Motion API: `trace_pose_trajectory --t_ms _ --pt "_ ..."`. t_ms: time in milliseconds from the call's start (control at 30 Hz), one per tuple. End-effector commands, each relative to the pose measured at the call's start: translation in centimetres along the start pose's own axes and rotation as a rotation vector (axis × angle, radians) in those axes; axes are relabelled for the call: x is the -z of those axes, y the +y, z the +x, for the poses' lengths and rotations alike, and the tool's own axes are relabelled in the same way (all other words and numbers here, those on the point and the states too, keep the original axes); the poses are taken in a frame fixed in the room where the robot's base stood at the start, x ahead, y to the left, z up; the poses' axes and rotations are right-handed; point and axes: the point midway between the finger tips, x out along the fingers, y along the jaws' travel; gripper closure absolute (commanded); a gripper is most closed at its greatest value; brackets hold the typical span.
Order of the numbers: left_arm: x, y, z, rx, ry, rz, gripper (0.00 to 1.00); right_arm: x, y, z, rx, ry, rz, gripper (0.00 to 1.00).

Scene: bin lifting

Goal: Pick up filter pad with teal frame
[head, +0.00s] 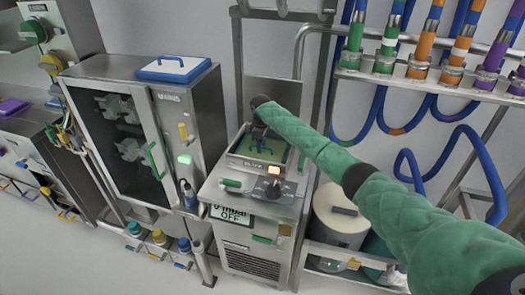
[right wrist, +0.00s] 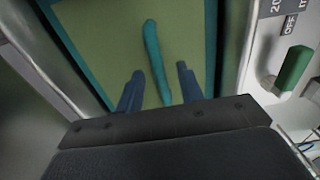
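The filter pad with teal frame lies in the top recess of a small metal unit in the head view (head: 270,156), partly hidden by my right gripper. In the right wrist view the pad (right wrist: 95,30) is a yellow-green panel with a teal border and a raised teal bar handle (right wrist: 154,55) along its middle. My right gripper (right wrist: 159,72) is open above the pad, one finger on each side of the handle in the picture. I see no contact with the handle; the exact height gap is hard to judge. It also shows in the head view (head: 261,137). My left gripper is out of view.
The metal unit (head: 250,202) has a front panel with a green handle (head: 231,183) and a black knob. A steel cabinet (head: 125,140) at left carries a blue-framed pad (head: 174,68). Blue hoses and a pipe rack (head: 425,80) stand at right. Open floor shows at lower left.

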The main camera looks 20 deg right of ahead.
Motion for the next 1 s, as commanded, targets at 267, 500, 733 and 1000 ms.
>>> trace_pose_trajectory --t_ms 267,500,733,1000 --pt "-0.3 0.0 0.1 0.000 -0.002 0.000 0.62 0.0 0.0 0.3 0.000 0.000 0.000 0.63" --pt "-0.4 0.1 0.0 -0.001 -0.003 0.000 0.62 0.0 0.0 0.2 0.000 0.000 0.000 1.00" --pt "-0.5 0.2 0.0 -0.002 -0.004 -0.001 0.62 0.0 0.0 0.2 0.000 0.000 0.000 1.00" --pt "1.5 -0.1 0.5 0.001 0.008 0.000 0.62 0.0 0.1 -1.3 -0.002 0.002 0.000 1.00"
